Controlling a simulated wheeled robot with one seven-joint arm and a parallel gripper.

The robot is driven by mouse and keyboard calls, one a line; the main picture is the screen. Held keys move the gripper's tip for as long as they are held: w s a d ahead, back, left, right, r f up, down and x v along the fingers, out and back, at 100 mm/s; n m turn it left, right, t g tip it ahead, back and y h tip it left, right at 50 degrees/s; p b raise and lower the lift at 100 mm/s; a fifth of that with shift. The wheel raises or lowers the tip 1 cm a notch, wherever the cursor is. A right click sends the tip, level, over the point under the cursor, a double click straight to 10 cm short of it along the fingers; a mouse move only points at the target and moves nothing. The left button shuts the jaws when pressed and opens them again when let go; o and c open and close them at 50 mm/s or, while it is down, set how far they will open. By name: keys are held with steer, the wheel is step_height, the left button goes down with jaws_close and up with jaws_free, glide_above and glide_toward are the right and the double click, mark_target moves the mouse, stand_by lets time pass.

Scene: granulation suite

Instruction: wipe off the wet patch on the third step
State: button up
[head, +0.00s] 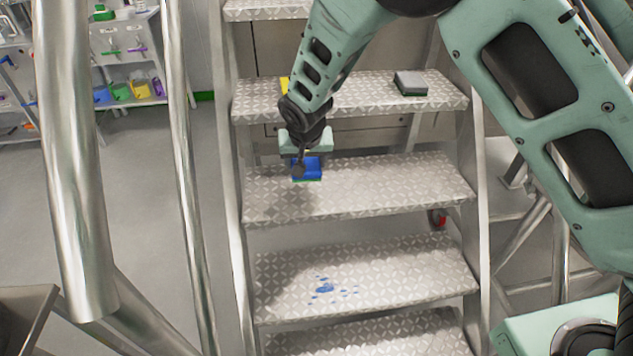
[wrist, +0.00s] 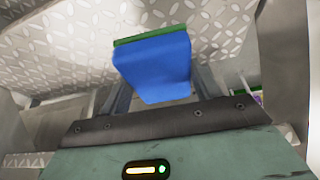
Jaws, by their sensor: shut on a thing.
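My gripper (head: 304,160) is shut on a blue sponge (head: 313,168) with a green scouring layer. It holds the sponge over the left part of a patterned metal step (head: 400,185). I cannot tell whether the sponge touches that step. In the wrist view the blue sponge (wrist: 153,68) sits between the fingers, its green layer (wrist: 150,35) towards the step. The wet patch (head: 325,288), blue splashes with small drops, lies left of the middle on the step below (head: 420,275). It is uncovered.
A grey block with a dark green base (head: 410,83) stands on the step above (head: 350,95). A yellow thing (head: 284,86) there is mostly hidden by my arm. Metal rails (head: 72,150) rise at the left. Shelves with coloured containers (head: 121,91) stand at the back left.

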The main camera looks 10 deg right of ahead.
steer(key=s+d+r+p, duration=0.2)
steer(key=s+r, duration=0.2)
steer(key=s, duration=0.5)
steer(key=shift+s, duration=0.35)
